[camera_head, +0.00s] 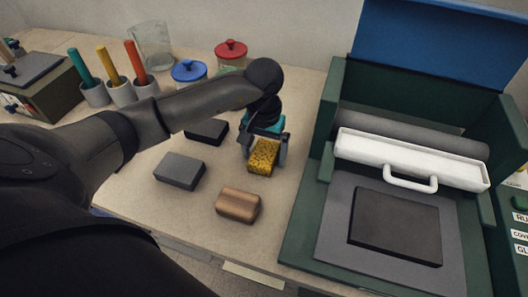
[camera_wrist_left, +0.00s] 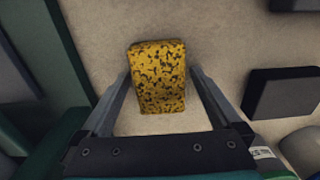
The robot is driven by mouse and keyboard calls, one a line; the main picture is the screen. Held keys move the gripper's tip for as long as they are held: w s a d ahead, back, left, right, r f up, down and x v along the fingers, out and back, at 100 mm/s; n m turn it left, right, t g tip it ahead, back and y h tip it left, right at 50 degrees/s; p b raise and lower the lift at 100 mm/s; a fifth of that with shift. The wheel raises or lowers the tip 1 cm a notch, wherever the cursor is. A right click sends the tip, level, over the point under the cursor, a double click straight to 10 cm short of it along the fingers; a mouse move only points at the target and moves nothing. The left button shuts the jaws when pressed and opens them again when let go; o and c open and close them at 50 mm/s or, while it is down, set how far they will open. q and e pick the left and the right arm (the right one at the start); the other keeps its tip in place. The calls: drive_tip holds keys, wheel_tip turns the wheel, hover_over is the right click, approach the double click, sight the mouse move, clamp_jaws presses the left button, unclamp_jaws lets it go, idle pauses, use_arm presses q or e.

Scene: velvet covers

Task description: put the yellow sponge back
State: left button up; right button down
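The yellow sponge (camera_head: 263,157), a block speckled with black, is at the middle of the table in the head view. It also shows in the left wrist view (camera_wrist_left: 157,77), with bare tabletop around it. My left gripper (camera_head: 264,153) points down over it, one finger on each side. In the left wrist view my left gripper (camera_wrist_left: 159,72) has its fingers spread wider than the sponge, with a narrow gap on each side. Whether the sponge rests fully on the table is hard to tell. My right gripper is not in view.
A grey block (camera_head: 180,171), a black block (camera_head: 207,131) and a brown block (camera_head: 238,204) lie near the sponge. A green press (camera_head: 297,229) with a white handled bar (camera_head: 405,158) stands at the right. Jars (camera_head: 230,54) and cups (camera_head: 120,93) stand behind.

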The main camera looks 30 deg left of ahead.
sight(264, 153)
use_arm(q)
drive_tip(key=shift+r, duration=0.2)
wheel_tip(264, 153, up, 12)
drive_tip(key=p, duration=0.1)
drive_tip(key=shift+p, duration=0.3)
idle(0.4)
